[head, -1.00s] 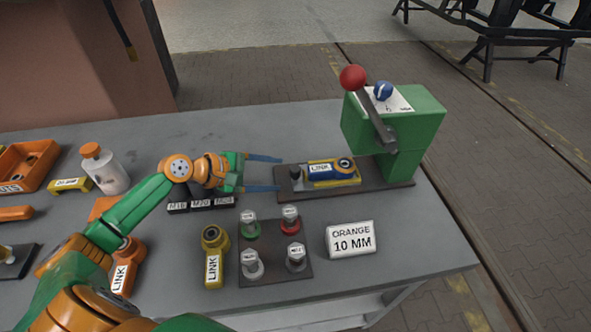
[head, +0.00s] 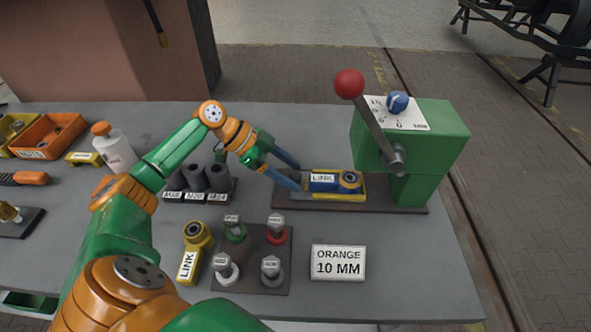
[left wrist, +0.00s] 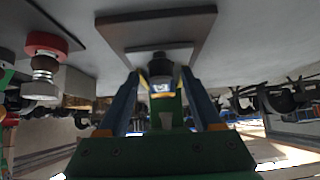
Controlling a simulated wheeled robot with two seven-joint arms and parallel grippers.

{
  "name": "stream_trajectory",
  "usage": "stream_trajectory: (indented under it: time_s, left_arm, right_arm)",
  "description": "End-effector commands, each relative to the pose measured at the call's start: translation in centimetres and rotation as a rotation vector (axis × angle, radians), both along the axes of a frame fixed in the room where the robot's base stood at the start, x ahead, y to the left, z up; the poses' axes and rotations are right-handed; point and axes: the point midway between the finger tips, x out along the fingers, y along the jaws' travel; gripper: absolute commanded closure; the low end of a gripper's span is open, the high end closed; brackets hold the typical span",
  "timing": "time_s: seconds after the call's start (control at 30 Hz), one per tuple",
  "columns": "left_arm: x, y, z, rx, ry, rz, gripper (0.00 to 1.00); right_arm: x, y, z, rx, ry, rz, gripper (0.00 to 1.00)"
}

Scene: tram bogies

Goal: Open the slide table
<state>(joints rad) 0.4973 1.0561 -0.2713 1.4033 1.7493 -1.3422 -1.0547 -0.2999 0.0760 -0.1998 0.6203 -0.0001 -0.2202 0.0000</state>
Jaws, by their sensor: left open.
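The slide table is a yellow carriage (head: 355,194) on a dark base plate (head: 400,207) beside the green press (head: 440,140). A blue part labelled LINK (head: 324,182) lies in the carriage. A dark knob (left wrist: 160,66) stands at the slide's left end. My left gripper (head: 297,177) is open at that left end, its blue fingers pointing toward the carriage. In the left wrist view the knob shows between the fingertips, with visible gaps on both sides. The fingers mostly hide the knob in the head view. My right gripper is not in view.
The press has a red-balled lever (head: 349,84) and a blue dial (head: 397,103). Dark sockets (head: 196,178) stand left of the slide. A plate of plugs (head: 264,241), a yellow link (head: 195,245) and an ORANGE 10 MM sign (head: 338,262) lie nearer me. Bare table lies between.

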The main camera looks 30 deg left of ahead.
Motion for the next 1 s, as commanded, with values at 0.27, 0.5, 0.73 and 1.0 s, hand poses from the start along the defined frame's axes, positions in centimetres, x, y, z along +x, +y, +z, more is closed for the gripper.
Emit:
stream_trajectory:
  time_s: [0.27,0.5,0.73,1.0]
  left_arm:
    - [0.49,-0.78,-0.92,0.001,-0.001,0.001,0.33]
    - [0.47,-0.75,-0.91,0.000,-0.001,0.002,0.79]
    - [0.46,-0.76,-0.91,0.000,0.000,0.001,1.00]
    - [0.46,-0.74,-0.91,0.001,0.001,0.001,1.00]
  right_arm:
    - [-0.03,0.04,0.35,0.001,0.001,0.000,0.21]
    - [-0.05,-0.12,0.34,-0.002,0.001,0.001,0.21]
    - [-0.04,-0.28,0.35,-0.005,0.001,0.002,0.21]
    - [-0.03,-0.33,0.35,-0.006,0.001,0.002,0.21]
